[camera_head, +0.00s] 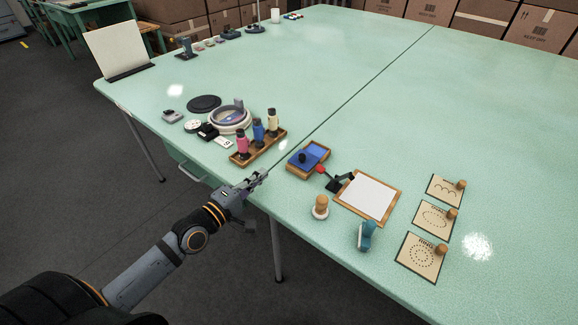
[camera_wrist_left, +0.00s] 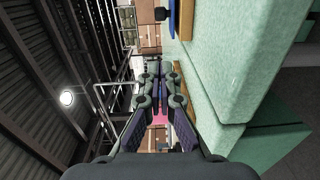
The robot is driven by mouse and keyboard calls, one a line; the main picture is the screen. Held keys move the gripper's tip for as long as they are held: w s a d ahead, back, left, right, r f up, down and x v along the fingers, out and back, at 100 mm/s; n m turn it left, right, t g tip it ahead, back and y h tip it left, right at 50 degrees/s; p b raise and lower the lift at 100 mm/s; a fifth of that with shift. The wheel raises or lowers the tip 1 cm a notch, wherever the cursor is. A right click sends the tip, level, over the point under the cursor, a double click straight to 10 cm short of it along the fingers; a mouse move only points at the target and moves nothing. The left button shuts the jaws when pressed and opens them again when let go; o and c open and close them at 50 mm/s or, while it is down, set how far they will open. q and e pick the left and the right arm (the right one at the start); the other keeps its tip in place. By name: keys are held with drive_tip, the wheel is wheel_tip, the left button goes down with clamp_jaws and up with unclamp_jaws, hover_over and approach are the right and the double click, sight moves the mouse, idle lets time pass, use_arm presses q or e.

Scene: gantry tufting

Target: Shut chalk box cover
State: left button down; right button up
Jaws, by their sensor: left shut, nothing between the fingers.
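The chalk box appears to be the small wooden box (camera_head: 293,171) with a blue cover (camera_head: 316,152) and a dark knob (camera_head: 303,158) on top. It sits near the table's front edge. I cannot tell exactly how far the cover is open. My left gripper (camera_head: 260,179) is shut and empty, at the table edge to the left of the box and apart from it. In the left wrist view the gripper's fingers (camera_wrist_left: 152,78) point ahead along the table edge. A dark knob (camera_wrist_left: 160,14) and a blue strip show at the top there. My right gripper is not in view.
A wooden rack (camera_head: 262,150) with several coloured bottles stands left of the box. A red-tipped black tool (camera_head: 338,181) and a white board (camera_head: 370,196) lie close on its right. A wooden stamp (camera_head: 320,206) stands in front.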

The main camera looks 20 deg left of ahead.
use_arm(q)
drive_tip(key=b, duration=0.2)
approach(303, 150)
drive_tip(key=shift+s+a+r, duration=0.3)
drive_tip(key=shift+a+r, duration=0.15)
drive_tip(key=shift+a, duration=0.15)
drive_tip(key=shift+s+a+r, duration=0.3)
drive_tip(key=shift+a+r, duration=0.15)
drive_tip(key=shift+a, duration=0.1)
drive_tip(key=w+d, duration=0.1)
drive_tip(key=d, duration=0.1)
drive_tip(key=shift+w+d, duration=0.35)
drive_tip(key=shift+d, duration=0.05)
drive_tip(key=shift+w+d, duration=0.25)
drive_tip(key=shift+d, duration=0.3)
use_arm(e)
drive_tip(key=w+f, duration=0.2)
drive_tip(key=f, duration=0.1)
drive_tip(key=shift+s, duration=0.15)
use_arm(q)
drive_tip(key=shift+w, duration=0.15)
drive_tip(key=x, duration=0.6)
drive_tip(key=shift+w, duration=0.3)
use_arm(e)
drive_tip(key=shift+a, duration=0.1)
